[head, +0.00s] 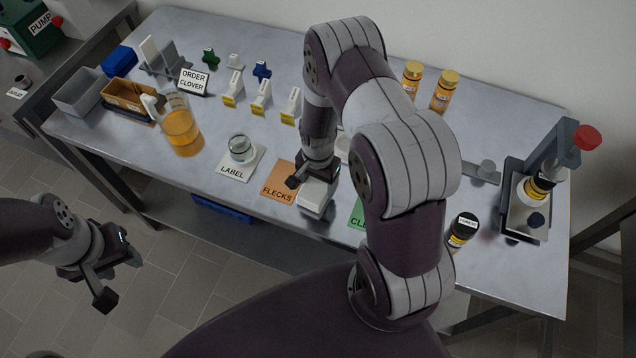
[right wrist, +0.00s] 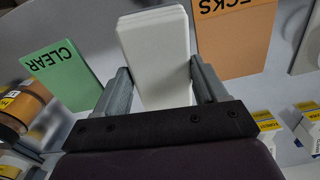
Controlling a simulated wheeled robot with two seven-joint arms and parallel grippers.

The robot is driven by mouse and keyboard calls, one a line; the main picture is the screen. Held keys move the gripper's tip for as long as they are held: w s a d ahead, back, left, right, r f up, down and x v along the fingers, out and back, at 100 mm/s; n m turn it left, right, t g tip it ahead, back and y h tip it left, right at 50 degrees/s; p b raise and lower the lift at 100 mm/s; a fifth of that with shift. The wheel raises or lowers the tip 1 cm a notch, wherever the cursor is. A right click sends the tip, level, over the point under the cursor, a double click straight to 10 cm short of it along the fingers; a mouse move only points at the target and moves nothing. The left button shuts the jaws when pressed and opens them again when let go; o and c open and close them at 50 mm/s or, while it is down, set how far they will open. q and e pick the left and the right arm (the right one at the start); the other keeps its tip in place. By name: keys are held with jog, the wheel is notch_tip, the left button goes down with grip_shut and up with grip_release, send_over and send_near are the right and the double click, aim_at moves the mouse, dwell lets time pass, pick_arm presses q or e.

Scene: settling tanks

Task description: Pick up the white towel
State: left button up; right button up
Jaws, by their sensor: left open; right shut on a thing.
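The white towel (head: 314,200), a small folded white block, is near the table's front edge, between the orange and green cards. My right gripper (head: 312,176) points down over it, its fingers partly hidden by the arm. In the right wrist view, the right gripper (right wrist: 162,88) is shut on the towel (right wrist: 155,55), with one finger along each side. I cannot tell whether the towel touches the table. My left gripper (head: 118,277) is open and empty, off the table's front left side, above the floor.
The orange FLECKS card (head: 279,184) and green CLEAR card (head: 357,214) flank the towel. A LABEL card (head: 228,170) carries a glass dish (head: 241,148). An amber jug (head: 182,132) stands left, a black-capped bottle (head: 462,230) right, and a red-knobbed stand (head: 556,150) farther right.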

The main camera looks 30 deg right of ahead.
aim_at(324, 184)
jog(key=r, duration=0.1)
jog(key=d+r, duration=0.1)
jog(key=r+b, duration=0.1)
jog(key=r, duration=0.1)
jog(key=shift+s+d, duration=0.15)
jog(key=shift+s, duration=0.15)
jog(key=s+d+r+b, duration=0.2)
jog(key=s+d+r, duration=0.2)
jog(key=d, duration=0.5)
notch_tip(324, 184, up, 2)
jog(key=shift+s+r, duration=0.2)
